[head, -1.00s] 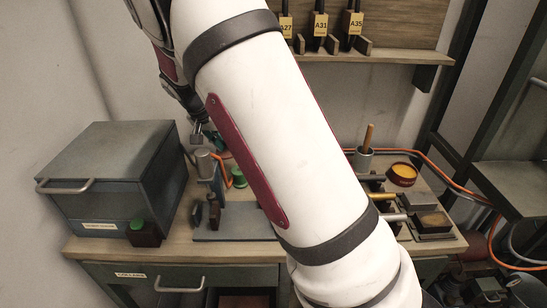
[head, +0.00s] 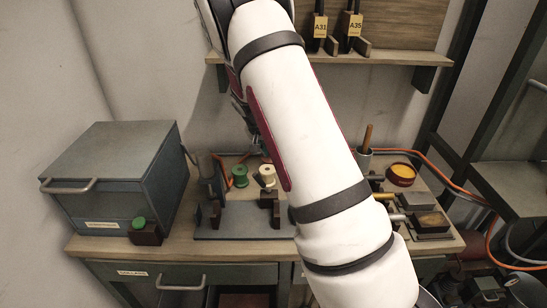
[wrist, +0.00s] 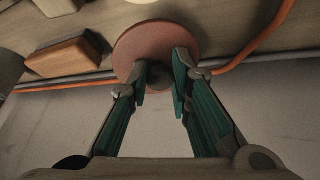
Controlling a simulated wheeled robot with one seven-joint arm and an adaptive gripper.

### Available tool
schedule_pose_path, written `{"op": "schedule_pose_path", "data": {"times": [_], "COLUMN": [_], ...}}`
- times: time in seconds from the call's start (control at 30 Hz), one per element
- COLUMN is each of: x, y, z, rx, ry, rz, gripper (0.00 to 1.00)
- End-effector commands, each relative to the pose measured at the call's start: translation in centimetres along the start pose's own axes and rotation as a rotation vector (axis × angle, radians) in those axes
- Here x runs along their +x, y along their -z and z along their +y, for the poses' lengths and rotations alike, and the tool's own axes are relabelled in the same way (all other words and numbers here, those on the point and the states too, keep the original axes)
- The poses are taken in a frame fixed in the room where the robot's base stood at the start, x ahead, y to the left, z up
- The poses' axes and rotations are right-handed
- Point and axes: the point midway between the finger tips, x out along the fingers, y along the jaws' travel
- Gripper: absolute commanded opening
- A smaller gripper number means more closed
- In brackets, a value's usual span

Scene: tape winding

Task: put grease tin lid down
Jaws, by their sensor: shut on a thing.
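The grease tin lid (wrist: 150,42) is a round, dull red disc with a dark knob, near the top middle of the wrist view. My gripper (wrist: 164,76) has its two green-sided fingers shut on the knob. The lid seems to be above the bench's back edge; the gap below it cannot be judged. In the head view my white arm hides the gripper and lid. A round orange-yellow container (head: 401,174) with a dark rim, possibly the open grease tin, is on the right of the bench.
The bench (head: 125,246) carries a grey box (head: 110,165) at left, green (head: 240,176) and cream (head: 267,175) spools, and a cup (head: 364,158) with a wooden handle. In the wrist view, a brown block (wrist: 62,58) and an orange cable (wrist: 262,40) lie near the lid.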

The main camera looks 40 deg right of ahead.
Motion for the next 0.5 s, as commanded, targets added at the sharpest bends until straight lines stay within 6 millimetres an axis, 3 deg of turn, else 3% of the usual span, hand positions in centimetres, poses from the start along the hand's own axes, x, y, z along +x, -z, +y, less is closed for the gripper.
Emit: {"op": "schedule_pose_path", "data": {"times": [0.23, 0.5], "x": [3.0, 2.9], "y": [-0.8, -0.4], "z": [0.4, 0.7], "rx": [-0.001, 0.034], "ry": [-0.004, 0.081], "rz": [-0.004, -0.093], "gripper": [0.0, 0.0]}}
